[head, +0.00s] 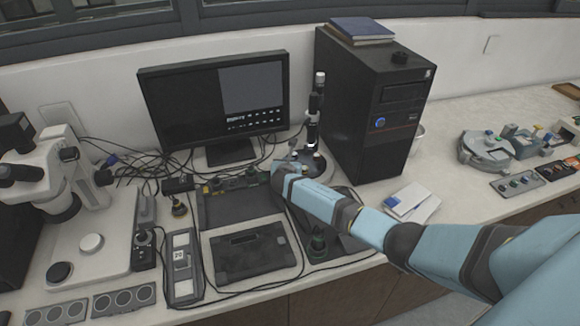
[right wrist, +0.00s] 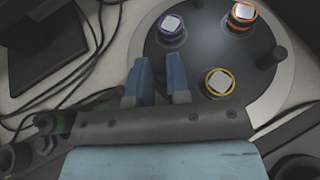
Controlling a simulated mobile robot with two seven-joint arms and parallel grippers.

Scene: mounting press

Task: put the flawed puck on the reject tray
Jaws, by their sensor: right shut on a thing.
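One has a purple ring (right wrist: 172,26), one an orange ring (right wrist: 242,14), one a yellow ring (right wrist: 219,82). I cannot tell which puck is flawed. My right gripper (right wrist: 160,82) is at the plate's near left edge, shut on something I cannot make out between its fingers. In the head view the right gripper (head: 287,166) is beside the round base below the black upright device (head: 315,115). I cannot tell which tray is the reject tray. My left gripper is out of view.
A monitor (head: 215,95) and a black computer tower (head: 375,105) stand behind. A dark tray (head: 235,205) and a flat black device (head: 252,252) lie in front. A microscope (head: 60,180) stands left. Plates with round holes (head: 123,299) lie front left. Cables run across the bench.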

